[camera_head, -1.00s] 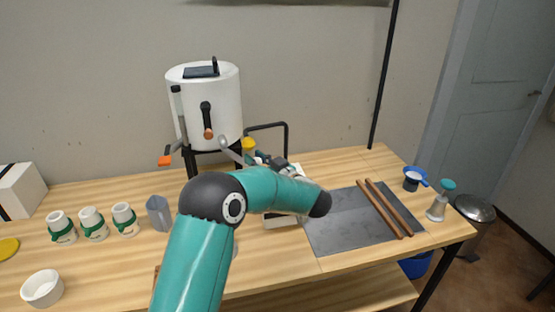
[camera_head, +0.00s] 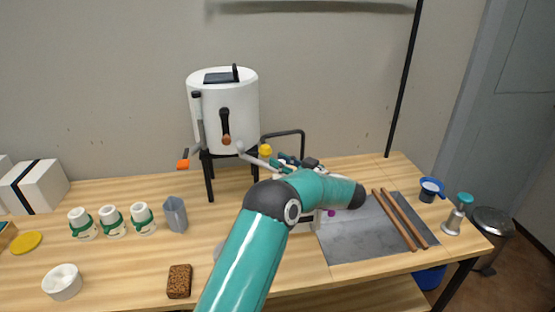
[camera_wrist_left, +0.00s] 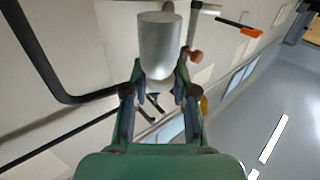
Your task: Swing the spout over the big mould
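The grey spout (camera_head: 258,160) comes off the front of the white tank (camera_head: 223,105) and slopes down to the right. My left gripper (camera_head: 288,162) is at its outer end, partly hidden behind my teal arm. In the left wrist view the spout (camera_wrist_left: 160,42) shows as a thick grey cylinder, with the fingers (camera_wrist_left: 160,78) against both its sides. The gripper appears shut on it. A pale block (camera_head: 303,224), perhaps the big mould, shows in part below my forearm; the arm hides the rest. My right gripper is not in view.
A black bent rail (camera_head: 283,134) stands behind the gripper. A tap lever (camera_head: 225,125) and an orange-tipped paddle (camera_head: 183,164) are at the tank. A grey slab (camera_head: 365,240) with two wooden sticks (camera_head: 408,220) lies right; a grey jug (camera_head: 175,214) stands left.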

